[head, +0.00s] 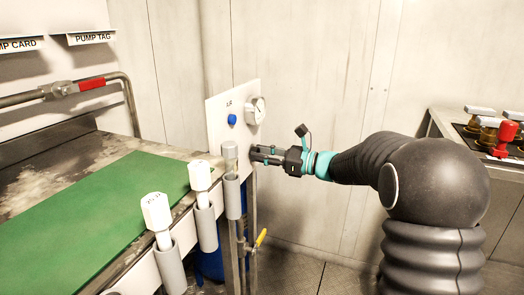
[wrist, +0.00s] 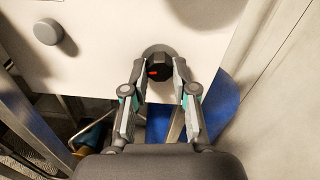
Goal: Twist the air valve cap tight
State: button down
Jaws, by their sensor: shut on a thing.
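The air valve cap (wrist: 158,66) is a dark round cap with a small red mark, seated on a grey round base on the white panel in the wrist view. My gripper (wrist: 160,76) has one finger on each side of it and is shut on it. In the head view my gripper (head: 256,154) reaches left to the lower right part of the white panel (head: 218,122). The cap is hidden there behind the fingers.
White-capped tools (head: 157,211) stand in grey tube holders along the bench with a green mat (head: 95,215). A yellow-handled valve (head: 261,237) is below my gripper. A red-handled fitting (head: 504,138) stands at right.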

jog(key=shift+m, duration=0.8)
jog(key=c, duration=0.9)
grip_release()
jog(key=v, duration=1.2)
